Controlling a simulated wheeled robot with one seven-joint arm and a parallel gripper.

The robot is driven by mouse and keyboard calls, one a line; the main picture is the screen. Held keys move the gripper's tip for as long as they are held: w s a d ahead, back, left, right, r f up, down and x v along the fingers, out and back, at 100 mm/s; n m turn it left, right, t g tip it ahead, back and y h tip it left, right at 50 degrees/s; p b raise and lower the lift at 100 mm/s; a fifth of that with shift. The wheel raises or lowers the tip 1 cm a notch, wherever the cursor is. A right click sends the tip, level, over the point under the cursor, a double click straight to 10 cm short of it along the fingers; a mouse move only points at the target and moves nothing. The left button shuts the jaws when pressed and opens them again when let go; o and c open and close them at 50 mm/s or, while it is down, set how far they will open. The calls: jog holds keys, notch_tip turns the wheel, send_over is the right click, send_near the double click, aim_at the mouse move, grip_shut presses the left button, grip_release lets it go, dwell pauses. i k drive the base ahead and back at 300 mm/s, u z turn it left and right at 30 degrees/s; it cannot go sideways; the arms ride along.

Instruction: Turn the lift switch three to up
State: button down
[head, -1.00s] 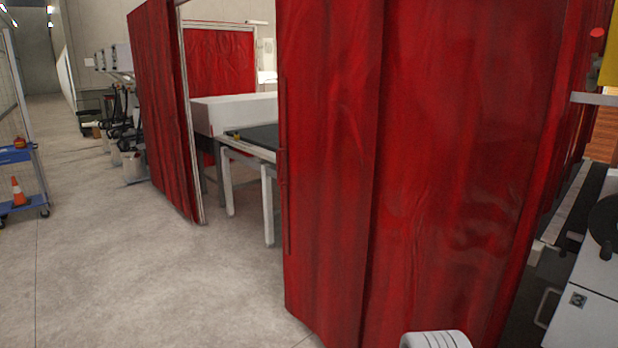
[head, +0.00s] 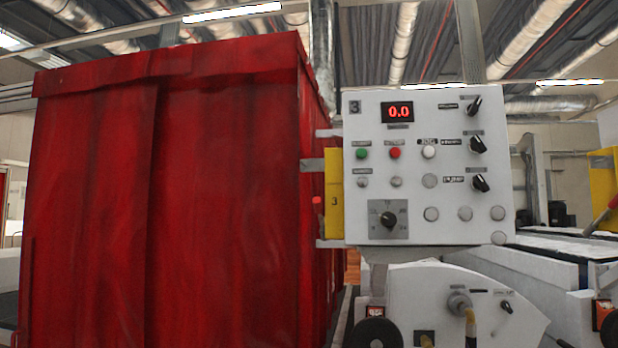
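A white control panel (head: 415,110) marked "3" at its upper left stands right of centre in the head view. Three black rotary switches sit one above another at its right side: the top one (head: 474,106), the middle one (head: 478,145) and the bottom one (head: 480,184). A larger black knob (head: 388,219) sits on a grey plate at the lower left of the panel. The labels are too small to read, so I cannot tell which is the lift switch. My gripper is not in view.
A red display (head: 398,112) reads 0.0, above green, red and white buttons. A red curtain (head: 180,190) fills the left side. A white machine housing (head: 440,285) stands below the panel. A long machine bed (head: 565,265) lies to the right.

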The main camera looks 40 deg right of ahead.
aim_at(505, 304)
jog(key=z, duration=2.3)
